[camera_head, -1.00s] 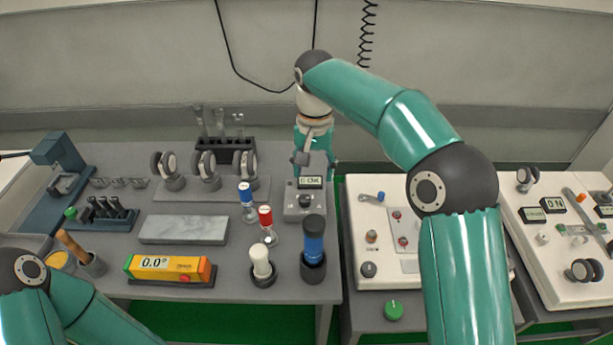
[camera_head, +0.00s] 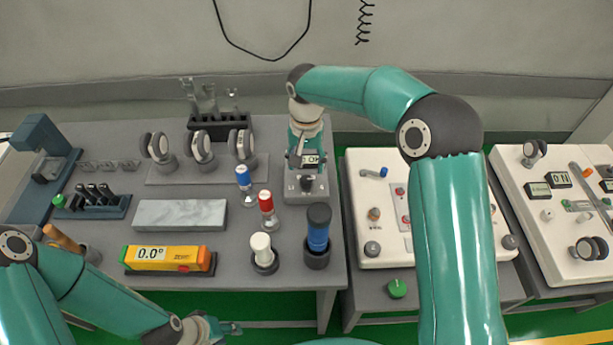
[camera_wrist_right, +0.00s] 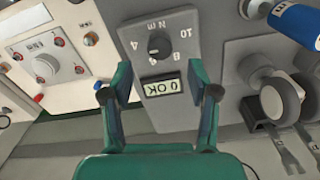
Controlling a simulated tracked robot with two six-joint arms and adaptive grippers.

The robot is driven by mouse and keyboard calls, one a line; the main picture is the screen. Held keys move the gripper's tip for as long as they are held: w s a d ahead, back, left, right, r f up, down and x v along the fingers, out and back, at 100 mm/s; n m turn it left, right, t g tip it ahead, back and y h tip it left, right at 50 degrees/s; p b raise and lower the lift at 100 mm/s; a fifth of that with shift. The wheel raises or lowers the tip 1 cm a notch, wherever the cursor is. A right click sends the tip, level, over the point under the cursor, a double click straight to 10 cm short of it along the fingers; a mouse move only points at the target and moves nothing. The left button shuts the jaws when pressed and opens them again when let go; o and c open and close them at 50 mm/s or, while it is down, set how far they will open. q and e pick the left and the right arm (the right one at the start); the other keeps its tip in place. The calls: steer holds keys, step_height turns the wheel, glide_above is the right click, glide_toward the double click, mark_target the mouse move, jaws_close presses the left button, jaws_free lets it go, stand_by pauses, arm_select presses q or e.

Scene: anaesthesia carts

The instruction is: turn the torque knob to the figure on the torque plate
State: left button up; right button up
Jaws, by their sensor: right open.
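A grey box (camera_head: 318,195) at the right edge of the grey table carries a black knob (camera_head: 307,181) and a small display. In the right wrist view, the knob (camera_wrist_right: 160,46) has figures such as 4, 6, 8 and 10 around it. The display (camera_wrist_right: 162,88) appears upside down there and seems to end in OK. My right gripper (camera_wrist_right: 158,95) is open, its fingers on either side of the display end, apart from the knob. My left gripper (camera_head: 226,328) is low at the front; its jaw state is unclear. I cannot tell which plate is the torque plate.
A blue-and-black handle (camera_head: 318,236), a white-topped tool (camera_head: 262,250) and a red-capped item (camera_head: 267,208) stand near the box. A yellow level (camera_head: 167,258) lies left of them. White panels (camera_head: 375,250) with knobs are to the right, across a gap.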

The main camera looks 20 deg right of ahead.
mark_target(306, 178)
step_height(306, 178, down, 6)
steer(key=shift+f, duration=0.1)
stand_by(0.4)
jaws_close()
steer(key=shift+n, duration=0.3)
steer(key=n, duration=0.5)
steer(key=shift+b, duration=0.4)
steer(key=n, duration=0.6)
